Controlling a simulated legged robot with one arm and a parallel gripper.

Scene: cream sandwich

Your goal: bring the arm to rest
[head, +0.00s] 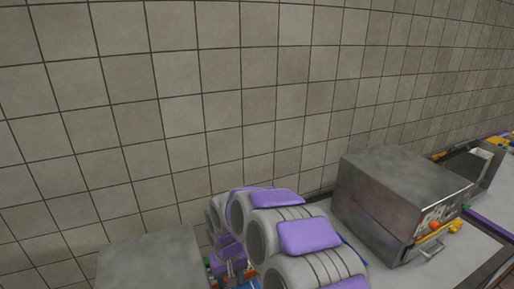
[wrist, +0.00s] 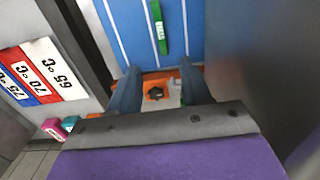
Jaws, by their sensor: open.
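My gripper (wrist: 157,88) shows in the wrist view with its two dark blue fingers apart and nothing between them. A blue panel (wrist: 175,35) with white lines and a green strip (wrist: 158,28) lies beyond the fingertips. In the head view my arm rises at the lower middle, grey with purple pads, and hides part of the counter. The gripper's fingers cannot be made out there.
A metal machine (head: 395,195) with coloured knobs stands right of my arm on the counter (head: 455,262). A grey metal box (head: 155,262) is at lower left. A tiled wall (head: 230,90) runs behind. A temperature label (wrist: 50,72) is left of my gripper, beside a dark post.

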